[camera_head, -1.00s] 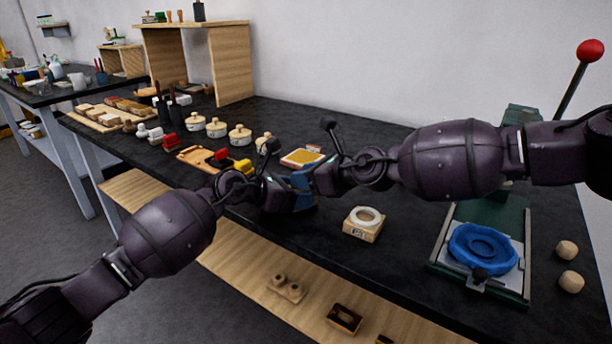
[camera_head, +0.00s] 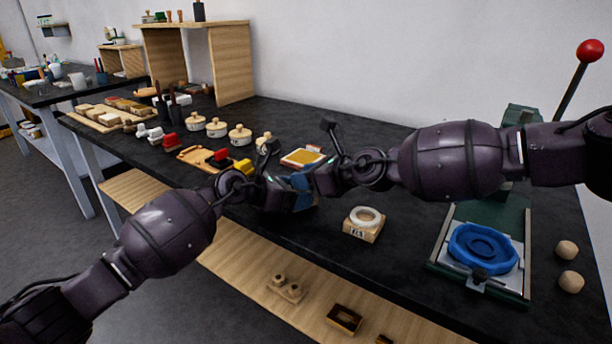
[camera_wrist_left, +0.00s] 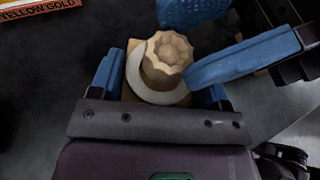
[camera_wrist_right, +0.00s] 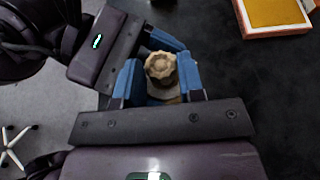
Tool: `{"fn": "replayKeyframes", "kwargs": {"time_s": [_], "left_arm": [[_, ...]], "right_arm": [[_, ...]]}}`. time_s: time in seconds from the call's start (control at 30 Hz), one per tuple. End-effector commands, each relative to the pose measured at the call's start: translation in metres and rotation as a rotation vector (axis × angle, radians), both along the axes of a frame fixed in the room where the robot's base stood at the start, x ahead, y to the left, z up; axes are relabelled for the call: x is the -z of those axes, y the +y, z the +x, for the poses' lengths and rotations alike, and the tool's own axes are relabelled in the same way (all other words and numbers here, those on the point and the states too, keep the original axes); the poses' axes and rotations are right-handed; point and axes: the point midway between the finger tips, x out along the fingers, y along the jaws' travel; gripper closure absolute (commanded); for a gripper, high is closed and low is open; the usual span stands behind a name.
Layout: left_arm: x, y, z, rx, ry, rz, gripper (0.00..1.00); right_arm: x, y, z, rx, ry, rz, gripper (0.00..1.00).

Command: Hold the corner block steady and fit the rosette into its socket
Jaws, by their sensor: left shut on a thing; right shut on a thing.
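In the left wrist view my left gripper (camera_wrist_left: 160,82) is shut on the corner block (camera_wrist_left: 132,46), a pale wooden piece with a whitish ring on its face. The rosette (camera_wrist_left: 168,55), a scalloped light-wood knob, overlaps the ring there; I cannot tell if it is seated in the socket. My right gripper (camera_wrist_right: 160,78) is shut on the rosette, which also shows between its blue fingers in the right wrist view (camera_wrist_right: 160,66). In the head view both grippers meet above the bench, and their blue fingers hide the block and rosette.
A wooden block with a white ring (camera_head: 366,218) stands on the dark bench, right of the grippers. A press with a blue ring-shaped piece (camera_head: 484,250) and two wooden knobs (camera_head: 568,265) are farther right. A gold-topped tray (camera_head: 303,158) lies behind the grippers. Stamps and round pots line the left.

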Motion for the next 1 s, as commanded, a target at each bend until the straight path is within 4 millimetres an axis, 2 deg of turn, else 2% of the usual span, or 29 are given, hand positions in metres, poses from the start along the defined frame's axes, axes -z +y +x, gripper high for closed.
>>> {"fn": "replayKeyframes", "kwargs": {"time_s": [1.0], "left_arm": [[-0.001, 0.000, 0.000, 0.000, -0.001, -0.003, 0.54]], "right_arm": [[0.013, 0.000, -0.003, -0.007, 0.011, -0.005, 0.87]]}}
